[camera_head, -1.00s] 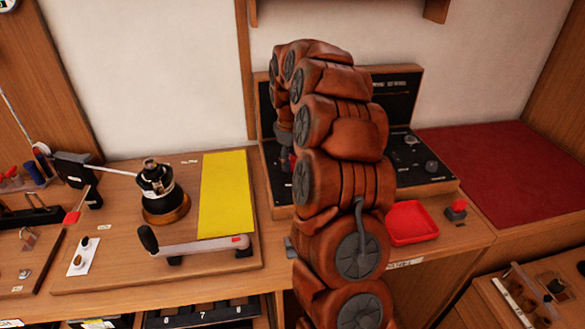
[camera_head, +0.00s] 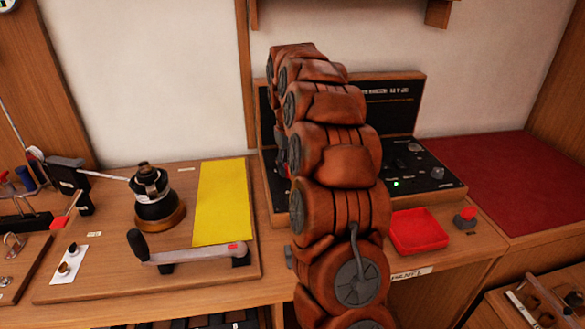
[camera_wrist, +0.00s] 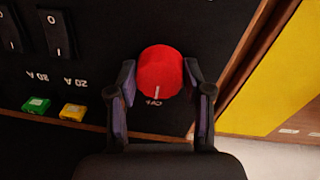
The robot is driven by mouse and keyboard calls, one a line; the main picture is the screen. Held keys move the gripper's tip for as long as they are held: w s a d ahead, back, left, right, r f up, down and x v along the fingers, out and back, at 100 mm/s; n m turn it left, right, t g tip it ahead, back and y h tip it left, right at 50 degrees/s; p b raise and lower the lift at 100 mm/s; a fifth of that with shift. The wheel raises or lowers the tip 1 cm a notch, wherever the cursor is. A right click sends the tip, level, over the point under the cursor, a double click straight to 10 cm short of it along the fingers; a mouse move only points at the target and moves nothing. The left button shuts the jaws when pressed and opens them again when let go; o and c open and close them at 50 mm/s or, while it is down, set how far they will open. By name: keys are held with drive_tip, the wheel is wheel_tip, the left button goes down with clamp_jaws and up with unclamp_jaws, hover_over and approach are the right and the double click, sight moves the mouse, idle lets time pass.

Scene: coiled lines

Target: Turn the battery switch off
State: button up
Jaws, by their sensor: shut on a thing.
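In the wrist view, a round red knob (camera_wrist: 160,73) with a white mark sits on a black panel (camera_wrist: 90,130). It looks like the battery switch. The label below it is upside down and too blurred to read. My gripper (camera_wrist: 158,86) is shut on the knob, one finger on each side. In the head view, the black panel stands in an open wooden case (camera_head: 422,90) at the back of the bench. A green light (camera_head: 396,184) glows on the panel's right part.
Rocker switches (camera_wrist: 57,33) and green and yellow fuses (camera_wrist: 73,112) lie left of the knob in the wrist view. A red tray (camera_head: 392,232), a yellow sheet (camera_head: 222,205), a lever handle (camera_head: 190,254) and a black winch-like drum (camera_head: 153,195) are around on the bench.

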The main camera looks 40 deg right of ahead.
drive_tip(key=shift+f, duration=0.1)
drive_tip(key=o, duration=1.2)
drive_tip(key=shift+c, duration=0.2)
wheel_tip(320, 180, up, 12)
drive_tip(key=shift+a, duration=0.35)
idle(0.5)
